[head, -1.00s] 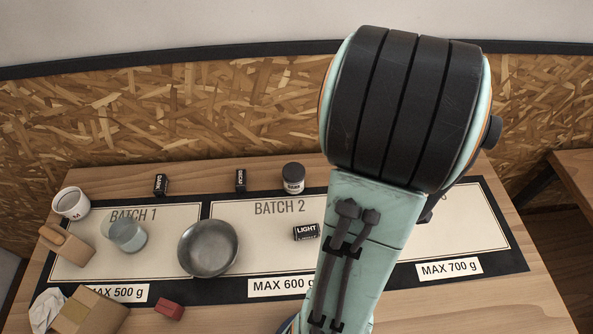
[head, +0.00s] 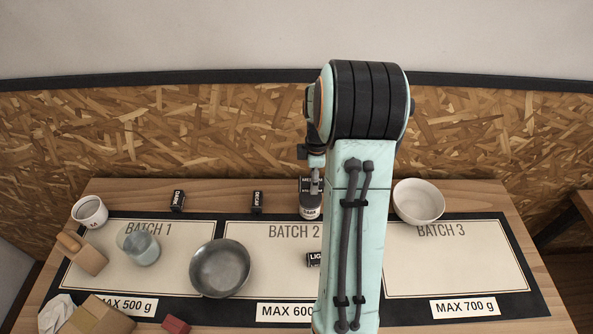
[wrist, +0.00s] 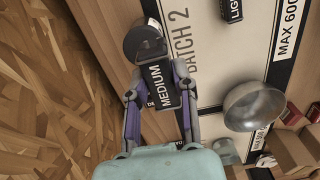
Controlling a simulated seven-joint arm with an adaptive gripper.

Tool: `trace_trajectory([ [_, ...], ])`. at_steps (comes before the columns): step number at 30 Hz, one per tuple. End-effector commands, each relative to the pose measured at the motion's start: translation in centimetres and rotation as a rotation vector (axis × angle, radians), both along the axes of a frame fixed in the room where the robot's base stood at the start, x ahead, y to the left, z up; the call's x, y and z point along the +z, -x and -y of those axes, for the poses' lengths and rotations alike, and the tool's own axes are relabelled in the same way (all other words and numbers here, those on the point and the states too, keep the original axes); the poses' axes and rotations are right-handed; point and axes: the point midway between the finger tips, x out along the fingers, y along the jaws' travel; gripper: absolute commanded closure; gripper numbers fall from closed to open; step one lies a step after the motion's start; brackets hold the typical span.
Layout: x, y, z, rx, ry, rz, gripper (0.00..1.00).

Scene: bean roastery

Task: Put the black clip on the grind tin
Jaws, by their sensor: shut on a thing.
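My gripper (wrist: 158,84) is shut on a black clip marked MEDIUM (wrist: 163,86). In the head view the same clip (head: 306,184) shows at the top of the grind tin, partly behind my gripper. The grind tin (head: 310,212) is a small jar with a pale label, upright near the back edge of batch 2. In the wrist view its dark round lid (wrist: 143,40) lies just beyond the clip. The clip overlaps the lid in both views; I cannot tell whether they touch.
Black blocks marked DARK (head: 178,200), DECAF (head: 257,202) and LIGHT (head: 313,260) stand apart. A metal bowl (head: 220,268) sits between batches 1 and 2. A white bowl (head: 418,202) stands right of my arm. Batch 3 (head: 455,265) is mostly clear.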

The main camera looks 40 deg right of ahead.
Motion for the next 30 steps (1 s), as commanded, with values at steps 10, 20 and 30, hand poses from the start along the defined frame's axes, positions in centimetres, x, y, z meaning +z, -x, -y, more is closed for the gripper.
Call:
trace_trajectory([
  [10, -3.2, -1.8, 1.8, -0.002, -0.001, -0.001, 0.92],
  [20, -6.0, -1.7, 1.7, 0.000, 0.001, 0.001, 0.92],
  [30, -6.2, -1.7, 1.7, -0.001, 0.001, 0.000, 0.49],
])
